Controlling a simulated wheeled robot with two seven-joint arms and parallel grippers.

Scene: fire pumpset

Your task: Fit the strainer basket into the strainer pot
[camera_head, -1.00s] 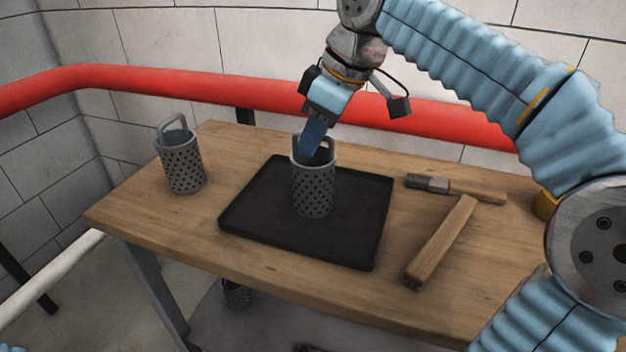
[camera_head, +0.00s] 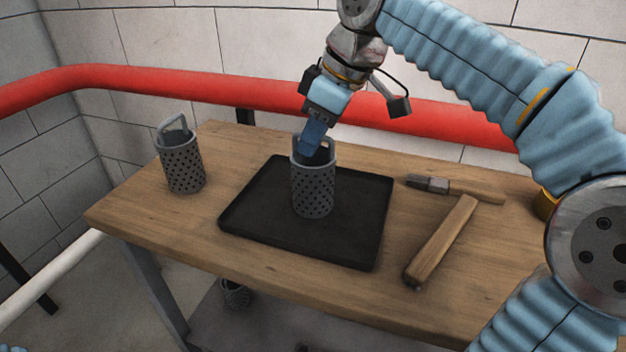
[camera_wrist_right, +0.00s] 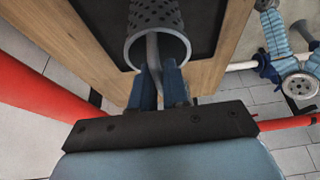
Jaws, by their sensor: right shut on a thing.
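A grey perforated strainer basket (camera_head: 313,190) with a loop handle stands upright on the black tray (camera_head: 250,236) on the workbench. My right gripper (camera_head: 312,140) reaches down to its top and is shut on its handle. In the right wrist view the blue fingers (camera_wrist_right: 161,86) close on the handle at the rim of the basket (camera_wrist_right: 157,22). A second, similar basket (camera_head: 183,168) stands upright on the bench at the left, apart from the tray. I see no strainer pot that I can make out. My left gripper is not in view.
A hammer-like tool (camera_head: 455,188) and a wooden-handled tool (camera_head: 442,241) lie right of the tray. Another perforated basket (camera_head: 235,294) is below the bench. A red pipe (camera_head: 160,83) runs behind the bench along the wall. The bench's front left is clear.

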